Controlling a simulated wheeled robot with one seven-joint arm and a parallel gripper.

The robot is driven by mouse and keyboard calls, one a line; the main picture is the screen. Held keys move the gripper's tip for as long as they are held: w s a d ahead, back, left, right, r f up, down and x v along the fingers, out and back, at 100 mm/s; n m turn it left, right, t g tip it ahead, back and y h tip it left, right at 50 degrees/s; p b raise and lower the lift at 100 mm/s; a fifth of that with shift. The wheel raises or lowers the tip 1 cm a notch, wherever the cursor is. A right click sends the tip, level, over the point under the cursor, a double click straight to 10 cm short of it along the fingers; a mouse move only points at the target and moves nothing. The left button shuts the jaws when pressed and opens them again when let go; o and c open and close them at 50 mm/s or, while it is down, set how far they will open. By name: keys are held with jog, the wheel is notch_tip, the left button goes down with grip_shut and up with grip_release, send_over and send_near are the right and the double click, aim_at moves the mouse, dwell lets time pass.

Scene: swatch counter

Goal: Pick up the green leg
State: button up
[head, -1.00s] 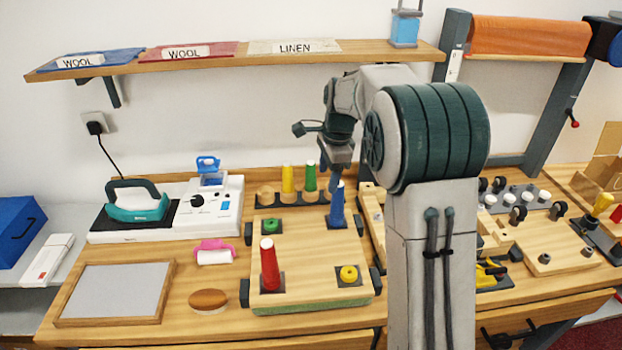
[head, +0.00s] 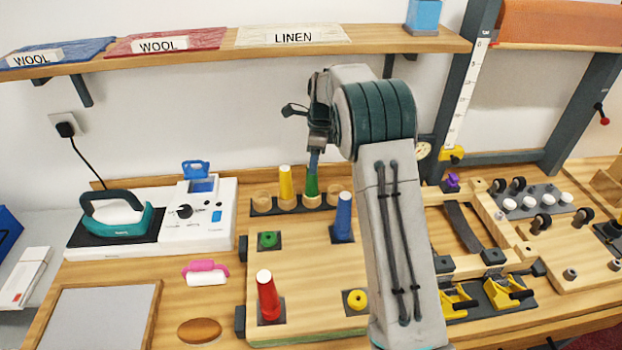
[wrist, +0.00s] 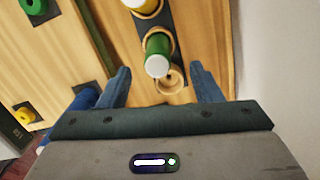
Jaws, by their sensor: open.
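The green leg (head: 311,184) stands upright in the dark rack (head: 262,208) at the back of the wooden board, between the yellow leg (head: 286,182) and an empty wooden cup. My gripper (head: 314,160) is above it, and in the head view a finger covers its top. In the wrist view the green leg (wrist: 157,52) shows its pale top ahead of the open fingers, a little left of the middle of the gap. My gripper (wrist: 163,80) is open and empty.
A blue leg (head: 344,216) stands close by at the right, and a red leg (head: 268,296) at the front left. A green ring (head: 268,239) and a yellow ring (head: 356,299) sit on dark squares. An iron (head: 118,213) is at the left, and a shelf (head: 240,52) hangs above.

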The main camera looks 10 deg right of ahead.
aim_at(312, 184)
jog(key=f, duration=0.2)
jog(key=f+p, duration=0.1)
jog(key=f, duration=0.1)
jog(key=a+f+p, duration=0.1)
jog(key=f, duration=0.1)
jog(key=shift+f, duration=0.25)
jog(key=c, duration=1.1)
jog(key=shift+r, duration=0.1)
